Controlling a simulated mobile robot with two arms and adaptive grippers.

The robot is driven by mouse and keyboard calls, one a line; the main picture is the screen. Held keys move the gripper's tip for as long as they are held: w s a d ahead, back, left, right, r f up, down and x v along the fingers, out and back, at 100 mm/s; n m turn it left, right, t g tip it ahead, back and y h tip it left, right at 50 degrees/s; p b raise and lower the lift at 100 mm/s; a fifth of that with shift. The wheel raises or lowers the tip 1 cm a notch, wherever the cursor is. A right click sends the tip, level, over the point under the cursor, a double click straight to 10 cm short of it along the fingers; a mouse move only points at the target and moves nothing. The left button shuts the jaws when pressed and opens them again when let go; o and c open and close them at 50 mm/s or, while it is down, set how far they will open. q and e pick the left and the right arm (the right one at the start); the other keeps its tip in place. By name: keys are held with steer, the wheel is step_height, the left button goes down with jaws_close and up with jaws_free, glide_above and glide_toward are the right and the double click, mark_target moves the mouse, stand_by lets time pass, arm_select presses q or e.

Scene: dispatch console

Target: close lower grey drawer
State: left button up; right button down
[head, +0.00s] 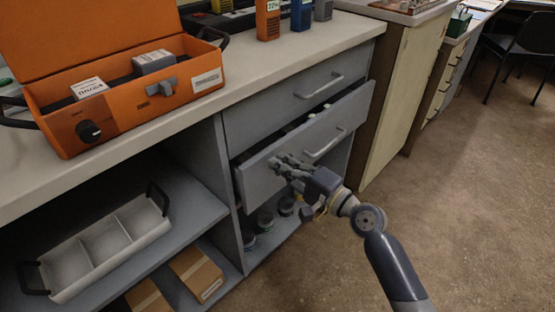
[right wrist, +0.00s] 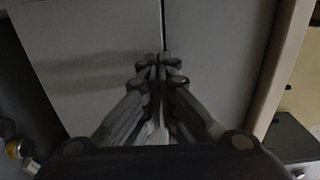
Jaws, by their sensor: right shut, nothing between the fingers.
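The lower grey drawer (head: 263,170) is partly pulled out from the cabinet under the counter. Its front stands off the cabinet face, and some contents show in the gap above it. Its pale bar handle (head: 325,145) is on the front. My right gripper (head: 283,163) is shut and empty at the left part of the drawer front, left of the handle; I cannot tell whether the fingertips touch it. In the right wrist view the closed fingers (right wrist: 160,68) point at grey panels with a dark seam between them. My left gripper is not in view.
The upper grey drawer (head: 290,95) above is closed. An orange case (head: 60,125) stands open on the counter. A white divided tray (head: 100,245) sits on the left shelf, with cardboard boxes (head: 195,270) below. Small jars (head: 265,220) stand under the drawer. Floor to the right is clear.

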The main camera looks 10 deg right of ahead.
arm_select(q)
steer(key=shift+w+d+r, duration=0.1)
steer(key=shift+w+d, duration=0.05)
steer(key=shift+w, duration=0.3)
arm_select(e)
steer(key=shift+x, duration=0.85)
